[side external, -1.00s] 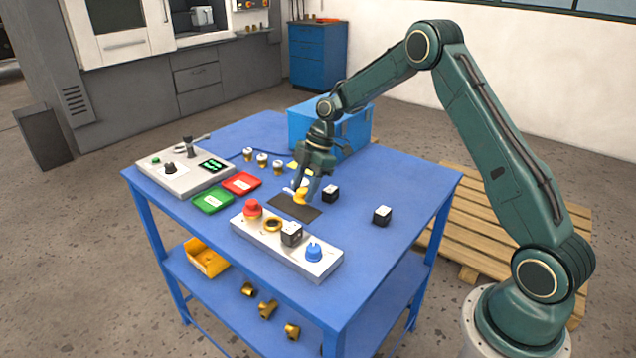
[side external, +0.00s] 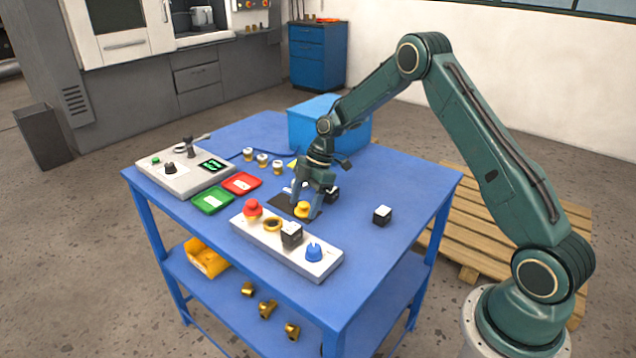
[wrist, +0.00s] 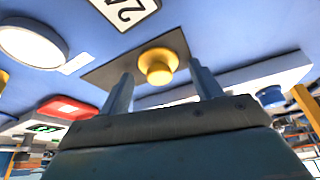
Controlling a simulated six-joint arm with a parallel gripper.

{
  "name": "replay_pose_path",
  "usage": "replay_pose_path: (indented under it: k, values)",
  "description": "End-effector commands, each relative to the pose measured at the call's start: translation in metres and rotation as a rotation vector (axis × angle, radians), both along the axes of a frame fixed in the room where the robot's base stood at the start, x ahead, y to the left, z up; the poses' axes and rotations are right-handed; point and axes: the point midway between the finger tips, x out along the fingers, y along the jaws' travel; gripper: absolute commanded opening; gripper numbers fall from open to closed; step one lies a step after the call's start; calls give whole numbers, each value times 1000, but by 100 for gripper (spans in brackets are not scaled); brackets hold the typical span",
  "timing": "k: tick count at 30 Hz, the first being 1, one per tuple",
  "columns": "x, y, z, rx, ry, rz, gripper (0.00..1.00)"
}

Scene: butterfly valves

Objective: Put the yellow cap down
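The yellow cap (side external: 303,210) sits on the dark mat (side external: 284,203) on the blue table, behind the grey fixture strip. In the wrist view the cap (wrist: 158,68) shows as a round flanged piece on the dark mat (wrist: 115,70). My gripper (side external: 305,212) is low over the mat with its fingers on either side of the cap. In the wrist view the fingers (wrist: 162,80) are spread wider than the cap, with a gap on both sides. The mat is partly hidden by my gripper.
A grey strip (side external: 270,245) in front carries a red knob, a yellow ring, a black-and-white cube and a blue knob. Another cube (side external: 382,215) stands to the right. Red (side external: 242,184) and green (side external: 212,200) trays lie left. A blue box (side external: 330,125) is behind.

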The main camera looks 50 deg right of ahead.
Motion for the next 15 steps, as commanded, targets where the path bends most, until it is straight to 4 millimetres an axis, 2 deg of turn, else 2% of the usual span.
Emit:
replay_pose_path:
  k: [10,15]
  values:
    - [0,0,1,0,0,0,65]
    - [0,-2,8,1,-2,-1,65]
